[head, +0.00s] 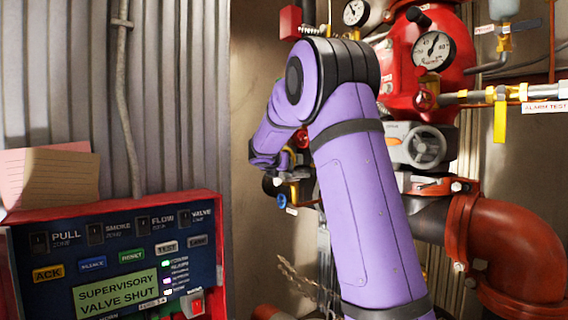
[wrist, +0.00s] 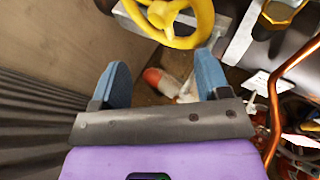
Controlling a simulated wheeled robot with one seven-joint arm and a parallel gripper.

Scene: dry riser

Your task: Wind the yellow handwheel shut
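The yellow handwheel (wrist: 170,18) shows at the top of the wrist view, cut off by the frame's upper edge, with its spokes and hub visible. My gripper (wrist: 162,70) has two blue fingers spread wide apart with nothing between them. The wheel lies beyond the fingertips, apart from them. In the head view I do not see the yellow handwheel; my purple arm covers the middle of the pipework.
A red alarm panel (head: 112,262) reading "SUPERVISORY VALVE SHUT" stands at lower left. An orange-copper pipe (wrist: 279,95) runs right of my fingers. Corrugated wall (wrist: 35,120) is at left.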

